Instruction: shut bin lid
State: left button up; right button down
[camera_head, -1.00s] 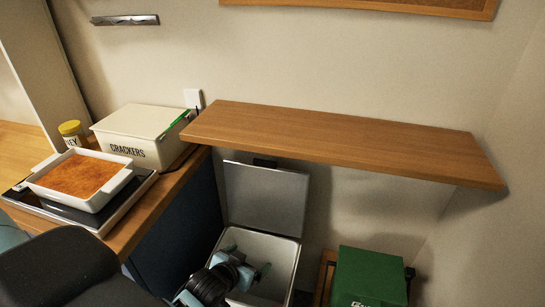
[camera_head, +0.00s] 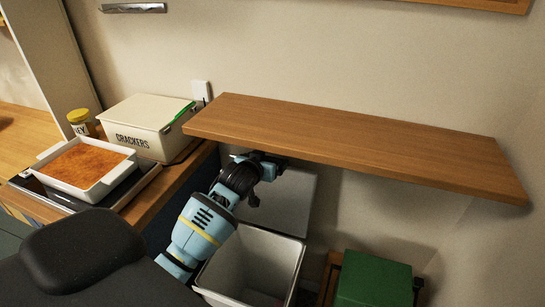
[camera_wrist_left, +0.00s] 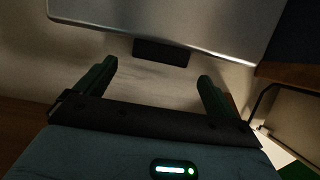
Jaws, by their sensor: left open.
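The bin (camera_head: 258,258) is a pale open-topped box on the floor below the wooden shelf. Its grey lid (camera_head: 292,203) stands raised at the back, partly hidden by my left arm. My left gripper (camera_head: 270,172) is at the lid's upper edge, just under the shelf. In the left wrist view the lid (camera_wrist_left: 165,22) spans the top, with a dark tab (camera_wrist_left: 161,52) at its edge. My left gripper (camera_wrist_left: 157,72) is open there, its fingers on either side of the tab and apart from it. My right gripper is not in view.
The wooden shelf (camera_head: 350,145) hangs close above my left gripper. A counter on the left holds a crackers box (camera_head: 148,125), a yellow-lidded jar (camera_head: 81,122) and a baking dish (camera_head: 85,165). A green box (camera_head: 374,280) stands right of the bin.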

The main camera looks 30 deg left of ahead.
aim_at(271, 157)
pick_arm(q)
jog(key=shift+b+x, duration=0.45)
jog(key=shift+x, duration=2.55)
jog(key=c, duration=1.4)
